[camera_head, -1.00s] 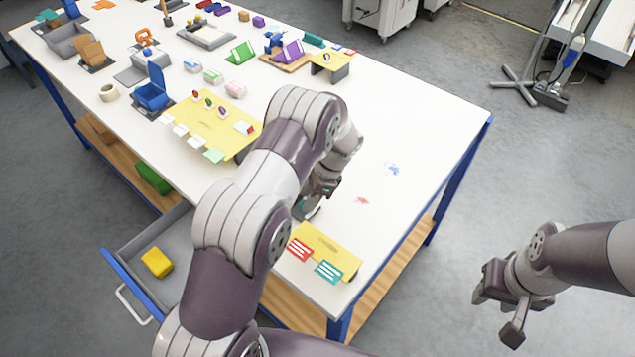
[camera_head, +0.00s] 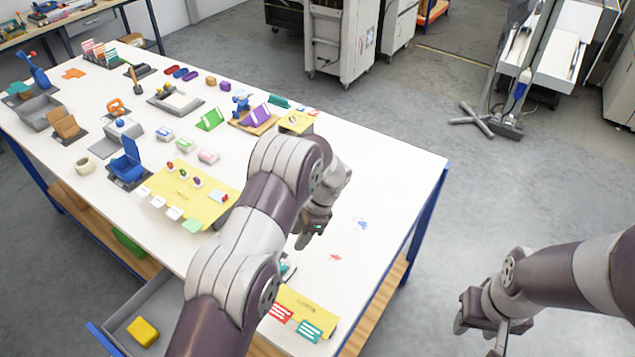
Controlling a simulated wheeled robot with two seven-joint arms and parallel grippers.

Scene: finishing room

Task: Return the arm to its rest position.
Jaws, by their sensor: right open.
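My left arm (camera_head: 235,265) reaches over the white worktable (camera_head: 400,170). My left gripper (camera_head: 303,238) is over the near right part of the table, partly hidden behind its own wrist, so its jaws are not clear. A small grey and teal thing (camera_head: 287,268) lies below it, mostly hidden by the arm. My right gripper (camera_head: 478,338) is open and empty beyond the table's right side, over the floor, low in the picture.
A yellow board (camera_head: 307,303) with red and teal cards lies at the table's near edge. Another yellow board (camera_head: 205,205) holds small items. An open drawer (camera_head: 160,300) with a yellow block juts out at the left. Bins and stands fill the far table.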

